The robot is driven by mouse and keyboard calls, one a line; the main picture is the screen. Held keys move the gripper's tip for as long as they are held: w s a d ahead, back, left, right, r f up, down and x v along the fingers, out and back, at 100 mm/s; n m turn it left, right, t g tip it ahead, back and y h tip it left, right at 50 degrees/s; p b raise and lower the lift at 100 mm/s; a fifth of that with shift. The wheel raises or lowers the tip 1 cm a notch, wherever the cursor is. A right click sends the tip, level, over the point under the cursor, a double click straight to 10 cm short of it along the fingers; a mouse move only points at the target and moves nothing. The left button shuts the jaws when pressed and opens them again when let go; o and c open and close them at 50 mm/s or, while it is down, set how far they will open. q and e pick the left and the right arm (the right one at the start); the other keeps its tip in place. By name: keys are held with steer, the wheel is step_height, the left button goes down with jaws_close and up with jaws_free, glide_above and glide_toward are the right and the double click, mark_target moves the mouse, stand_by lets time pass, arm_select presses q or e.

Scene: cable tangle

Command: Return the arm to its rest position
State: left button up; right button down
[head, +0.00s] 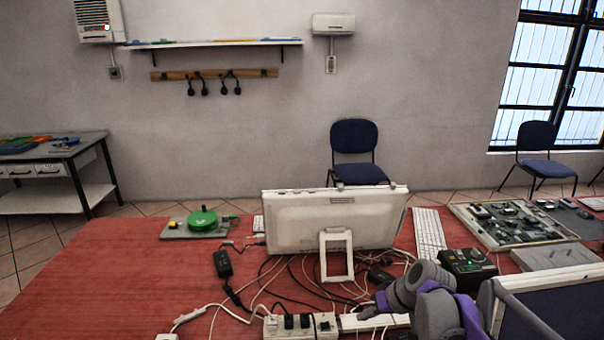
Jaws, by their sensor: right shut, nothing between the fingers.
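My right arm, grey and purple, comes in at the lower right. Its gripper (370,312) is low over the front of the red table, beside a white power strip, and is shut with nothing in it. The arm hides part of the table and cables behind it. My left gripper is not in view. A tangle of black and white cables (296,276) lies under and in front of a white monitor (330,218), which is seen from behind on its stand.
Power strips (298,324) lie at the table's front edge. A black adapter (223,264) and a green round device (203,219) are to the left. A keyboard (429,232), a dark box (468,264) and a tray of parts (475,240) are to the right. The red table (110,275) is clear at left.

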steer(key=s+f+m+h+p, duration=0.1)
steer(key=s+h, duration=0.1)
steer(key=s, duration=1.1)
steer(key=s+f+h+p, duration=0.1)
steer(key=s+h+p, duration=0.1)
steer(key=s, duration=1.1)
steer(key=shift+s+f+m+t, duration=0.4)
